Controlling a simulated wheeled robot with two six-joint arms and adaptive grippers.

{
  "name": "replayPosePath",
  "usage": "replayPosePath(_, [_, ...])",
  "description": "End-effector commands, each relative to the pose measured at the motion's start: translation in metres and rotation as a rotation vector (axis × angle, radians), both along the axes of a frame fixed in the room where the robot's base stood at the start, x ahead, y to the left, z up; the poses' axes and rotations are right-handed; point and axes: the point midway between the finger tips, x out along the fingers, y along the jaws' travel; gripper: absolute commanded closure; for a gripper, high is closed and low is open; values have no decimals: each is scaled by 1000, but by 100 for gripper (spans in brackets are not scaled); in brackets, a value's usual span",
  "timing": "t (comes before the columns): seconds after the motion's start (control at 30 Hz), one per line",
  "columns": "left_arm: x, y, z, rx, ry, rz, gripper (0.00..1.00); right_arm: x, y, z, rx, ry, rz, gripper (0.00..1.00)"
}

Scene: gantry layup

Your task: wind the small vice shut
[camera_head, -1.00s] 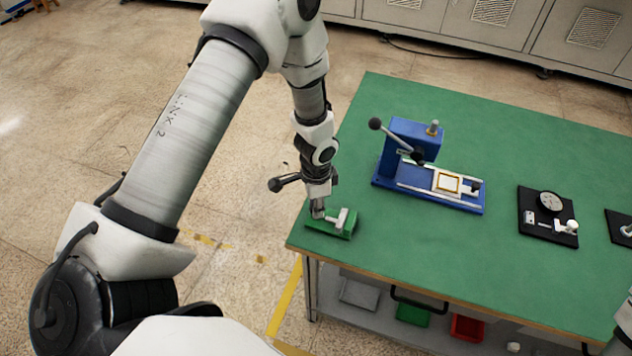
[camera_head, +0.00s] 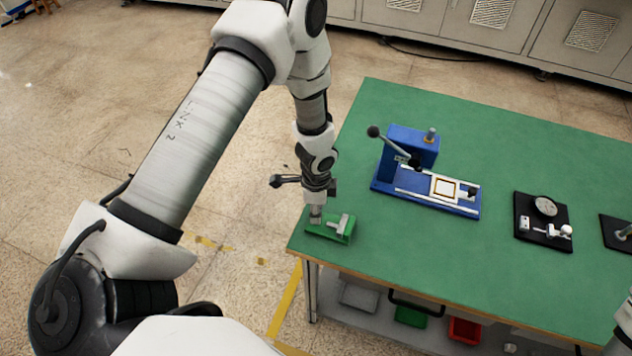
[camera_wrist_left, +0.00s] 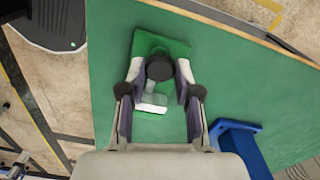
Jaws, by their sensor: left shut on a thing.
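The small vice (camera_head: 341,237) has a green base and pale grey metal parts. It sits at the table's near left corner. My left gripper (camera_head: 316,212) points down over the vice's left end. In the left wrist view, the gripper's fingers (camera_wrist_left: 160,78) are on both sides of a round dark knob (camera_wrist_left: 160,67) on the vice and are shut on it. A pale jaw block (camera_wrist_left: 152,101) shows beside the knob, over the green base (camera_wrist_left: 147,42). The gap between the vice jaws is too small to judge. My right gripper is out of view.
The green table (camera_head: 480,260) is clear around the vice. A blue lever press (camera_head: 410,150) stands behind and to the right. A black plate with a dial gauge (camera_head: 543,222) lies farther right. Small trays (camera_head: 410,316) sit on the shelf below.

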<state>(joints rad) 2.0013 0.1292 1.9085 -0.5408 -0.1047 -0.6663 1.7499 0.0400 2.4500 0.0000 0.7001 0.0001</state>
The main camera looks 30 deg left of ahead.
Motion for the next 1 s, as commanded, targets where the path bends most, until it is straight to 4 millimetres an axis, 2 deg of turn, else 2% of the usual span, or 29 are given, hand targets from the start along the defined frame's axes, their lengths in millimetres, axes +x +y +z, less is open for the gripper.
replayPosePath(0.07, [2, 0, 1, 0, -4, 0, 100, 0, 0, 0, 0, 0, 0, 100])
replayPosePath(0.1, [2, 0, 1, 0, -4, 0, 60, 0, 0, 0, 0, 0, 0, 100])
replayPosePath(0.17, [1, 0, 1, 0, -4, 1, 42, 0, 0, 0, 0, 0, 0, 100])
replayPosePath(0.43, [1, 0, 0, 0, -1, 1, 42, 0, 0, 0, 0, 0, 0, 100])
replayPosePath(0.57, [2, 0, 10, 0, -4, 2, 42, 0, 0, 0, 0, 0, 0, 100])
replayPosePath(0.67, [2, 0, 28, 0, -4, 2, 42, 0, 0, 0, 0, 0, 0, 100])
replayPosePath(0.9, [2, 0, 90, 0, -6, 2, 42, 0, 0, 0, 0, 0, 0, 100])
replayPosePath(1.0, [2, 0, 108, 1, -5, 1, 42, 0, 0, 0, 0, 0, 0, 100])
